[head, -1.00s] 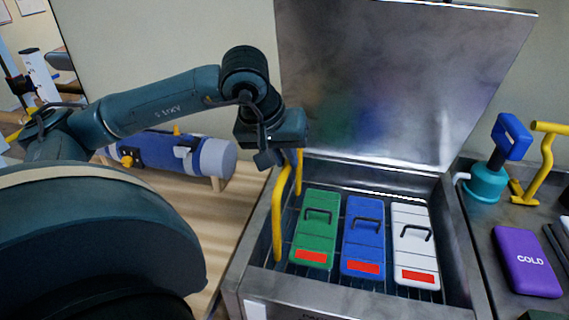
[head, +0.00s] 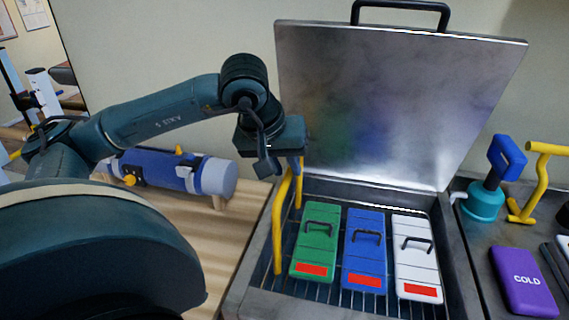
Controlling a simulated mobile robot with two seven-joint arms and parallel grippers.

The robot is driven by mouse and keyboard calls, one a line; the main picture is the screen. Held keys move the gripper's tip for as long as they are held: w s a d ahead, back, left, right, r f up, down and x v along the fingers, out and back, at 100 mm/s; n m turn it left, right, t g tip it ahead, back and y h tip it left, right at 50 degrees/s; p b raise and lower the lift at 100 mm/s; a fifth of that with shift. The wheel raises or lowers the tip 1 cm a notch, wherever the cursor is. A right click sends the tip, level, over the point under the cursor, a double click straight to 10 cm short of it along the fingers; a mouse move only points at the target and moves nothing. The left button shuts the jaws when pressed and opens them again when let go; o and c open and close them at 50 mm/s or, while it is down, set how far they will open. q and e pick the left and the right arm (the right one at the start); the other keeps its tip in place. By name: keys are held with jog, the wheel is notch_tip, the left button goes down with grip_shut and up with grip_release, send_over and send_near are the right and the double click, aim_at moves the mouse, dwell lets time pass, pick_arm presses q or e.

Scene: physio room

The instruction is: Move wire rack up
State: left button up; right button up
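The wire rack (head: 326,289) sits in the open metal tank, with a green pack (head: 316,240), a blue pack (head: 365,247) and a white pack (head: 415,255) lying side by side on it. A tall yellow handle (head: 281,225) rises at the rack's left side. My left gripper (head: 294,165) points down at the top of this handle. Its fingers are mostly hidden behind the gripper body, so I cannot tell whether they are closed on it. My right gripper is not in view.
The tank's metal lid (head: 395,100) stands open behind. A purple cold pack (head: 526,280), a teal pump-like tool with a blue handle (head: 484,200) and a yellow tool (head: 540,180) are on the right counter. A blue roll (head: 175,172) lies on the wooden surface at left.

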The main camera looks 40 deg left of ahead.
pick_arm(q)
jog(key=p+v, duration=0.2)
jog(key=v, duration=1.1)
jog(key=shift+s, duration=0.1)
